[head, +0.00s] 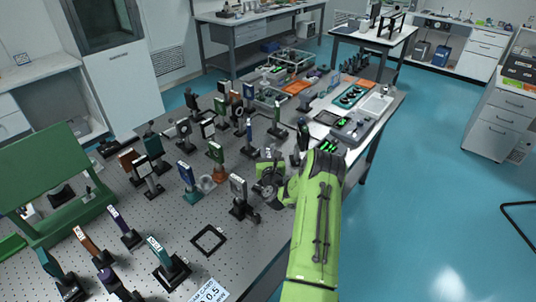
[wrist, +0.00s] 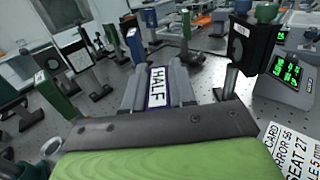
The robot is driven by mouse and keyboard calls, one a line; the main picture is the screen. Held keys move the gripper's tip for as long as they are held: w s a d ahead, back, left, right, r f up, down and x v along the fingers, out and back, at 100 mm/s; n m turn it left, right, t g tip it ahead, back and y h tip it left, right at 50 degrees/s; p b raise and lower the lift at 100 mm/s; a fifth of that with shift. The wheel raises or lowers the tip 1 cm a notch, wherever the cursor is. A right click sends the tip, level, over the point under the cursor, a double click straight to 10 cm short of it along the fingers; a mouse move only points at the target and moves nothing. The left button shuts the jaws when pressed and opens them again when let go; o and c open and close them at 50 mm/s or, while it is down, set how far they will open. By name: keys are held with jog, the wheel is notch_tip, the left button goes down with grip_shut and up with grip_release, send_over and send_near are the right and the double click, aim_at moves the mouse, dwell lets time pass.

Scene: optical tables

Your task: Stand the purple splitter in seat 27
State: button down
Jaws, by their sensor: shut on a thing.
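My gripper (wrist: 157,95) is shut on an upright plate with a white HALF label and purple edges, the purple splitter (wrist: 157,72), seen in the wrist view between the two grey fingers. In the head view my gripper (head: 268,182) is over the perforated table, right of the middle; the splitter cannot be made out there. A square black outline (head: 209,240) lies on the table to its lower left; I cannot read a seat number on it. A white card (wrist: 297,150) at the right of the wrist view reads SEAT 27.
Mounted optics crowd the table, including a grey-faced one (head: 239,192) close left of my gripper and a green one (head: 216,155) behind it. A device with green readouts (wrist: 286,70) stands at right.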

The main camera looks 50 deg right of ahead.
jog(key=c, duration=0.9)
grip_release()
jog(key=shift+f, duration=0.2)
jog(key=shift+r, duration=0.25)
jog(key=b+v, duration=1.2)
jog(key=b, duration=0.3)
